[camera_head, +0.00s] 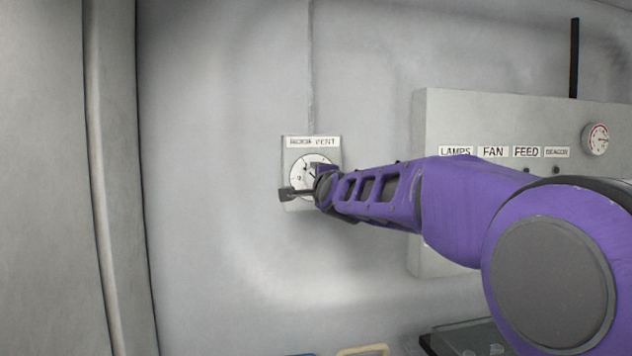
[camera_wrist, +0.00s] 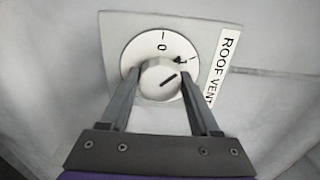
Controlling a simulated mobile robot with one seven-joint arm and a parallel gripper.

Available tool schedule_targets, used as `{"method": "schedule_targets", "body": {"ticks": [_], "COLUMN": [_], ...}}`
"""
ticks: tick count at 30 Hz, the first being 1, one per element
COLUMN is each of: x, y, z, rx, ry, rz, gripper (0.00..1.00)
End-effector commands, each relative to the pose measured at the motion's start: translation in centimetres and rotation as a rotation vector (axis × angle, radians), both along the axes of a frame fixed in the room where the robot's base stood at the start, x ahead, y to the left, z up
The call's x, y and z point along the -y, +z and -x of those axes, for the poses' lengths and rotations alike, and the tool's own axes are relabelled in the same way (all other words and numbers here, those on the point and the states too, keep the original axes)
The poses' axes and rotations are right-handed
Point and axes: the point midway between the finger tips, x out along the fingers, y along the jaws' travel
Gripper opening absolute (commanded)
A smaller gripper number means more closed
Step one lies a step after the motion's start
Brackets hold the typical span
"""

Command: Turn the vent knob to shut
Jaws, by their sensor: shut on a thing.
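The roof vent knob (camera_wrist: 160,79) is a round, light knob in the middle of a white dial (camera_wrist: 141,47) on a grey plate. Its dark pointer line aims right and slightly up in the wrist view, away from the 0 at the dial's top. In the head view, the plate (camera_head: 289,156) is on the wall, and my gripper (camera_head: 305,185) covers the knob there.
A ROOF VENT label (camera_wrist: 221,66) is on the plate. To the right, a grey panel (camera_head: 470,115) carries LAMPS, FAN, FEED and BEACON labels and a gauge (camera_head: 595,140). A vertical wall rib (camera_head: 118,180) stands at the left. The wall between rib and plate is clear.

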Motion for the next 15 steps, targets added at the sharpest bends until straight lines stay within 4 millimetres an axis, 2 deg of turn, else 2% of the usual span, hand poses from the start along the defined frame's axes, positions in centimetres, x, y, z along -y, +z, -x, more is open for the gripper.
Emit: {"method": "schedule_targets", "body": {"ticks": [15], "x": [0.05], "y": [0.15], "z": [0.01], "rx": [0.137], "ry": [-0.002], "rz": [0.463], "gripper": [0.07]}}
